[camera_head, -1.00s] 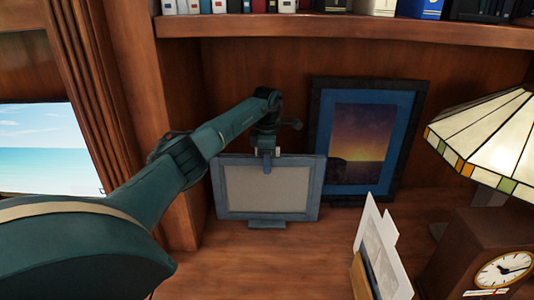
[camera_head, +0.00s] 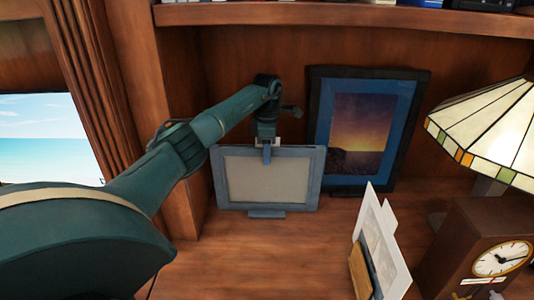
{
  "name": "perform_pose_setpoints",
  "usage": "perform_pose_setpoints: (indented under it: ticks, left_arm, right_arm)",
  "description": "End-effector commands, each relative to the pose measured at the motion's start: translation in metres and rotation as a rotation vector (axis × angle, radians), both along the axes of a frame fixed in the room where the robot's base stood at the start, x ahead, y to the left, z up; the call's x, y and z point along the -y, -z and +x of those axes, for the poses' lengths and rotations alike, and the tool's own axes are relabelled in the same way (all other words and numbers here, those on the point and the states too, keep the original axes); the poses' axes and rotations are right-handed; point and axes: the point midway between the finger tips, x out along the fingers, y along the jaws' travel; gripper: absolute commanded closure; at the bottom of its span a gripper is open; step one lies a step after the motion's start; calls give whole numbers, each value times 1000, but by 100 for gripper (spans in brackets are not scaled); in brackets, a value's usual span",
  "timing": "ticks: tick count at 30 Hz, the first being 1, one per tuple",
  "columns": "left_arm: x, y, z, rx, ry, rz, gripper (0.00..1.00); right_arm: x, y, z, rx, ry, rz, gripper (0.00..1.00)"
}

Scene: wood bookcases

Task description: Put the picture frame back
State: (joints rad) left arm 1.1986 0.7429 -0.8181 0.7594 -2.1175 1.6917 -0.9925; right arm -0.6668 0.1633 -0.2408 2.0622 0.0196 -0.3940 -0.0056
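The picture frame (camera_head: 231,181) is a small grey-blue frame with a blank grey panel and a short foot. It is upright on the wooden desk, or just above it; contact under the foot is unclear. My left gripper (camera_head: 267,152) comes down from above at the middle of its top edge. One finger lies over the front of that edge; the other is mostly hidden behind. The gripper appears shut on the frame. My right gripper is not in view.
A larger dark-blue framed sunset picture (camera_head: 362,135) leans on the back panel at right. A letter holder with papers (camera_head: 376,245), a wooden clock (camera_head: 470,250) and a stained-glass lamp (camera_head: 490,130) stand further right. A shelf (camera_head: 340,18) hangs above. The desk (camera_head: 270,255) is clear in front.

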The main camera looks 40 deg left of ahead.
Motion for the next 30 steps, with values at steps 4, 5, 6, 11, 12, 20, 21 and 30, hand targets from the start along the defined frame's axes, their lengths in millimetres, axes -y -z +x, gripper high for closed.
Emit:
perform_pose_setpoints:
  ticks: [4, 5, 6, 11, 12, 20, 21, 30]
  left_arm:
    - [-1, -26, 1, 6, 0, 2, 63]
    - [-1, -33, 1, 6, 0, 2, 63]
    - [-1, -42, 1, 7, 0, 2, 63]
    - [0, -77, 1, 6, 0, 1, 63]
    - [0, -85, 1, 4, -1, 1, 63]
    - [0, -113, 0, 1, -1, 1, 63]
    - [0, -114, 0, 0, -1, 0, 63]
    - [0, -115, 0, 0, 0, 0, 63]
  right_arm:
    - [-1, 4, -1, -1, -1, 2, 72]
    - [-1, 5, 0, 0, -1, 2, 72]
    - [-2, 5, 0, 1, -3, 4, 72]
    - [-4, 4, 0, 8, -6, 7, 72]
    - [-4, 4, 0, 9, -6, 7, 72]
    - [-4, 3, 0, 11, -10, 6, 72]
    - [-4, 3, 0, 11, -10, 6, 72]
    - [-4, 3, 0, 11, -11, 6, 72]
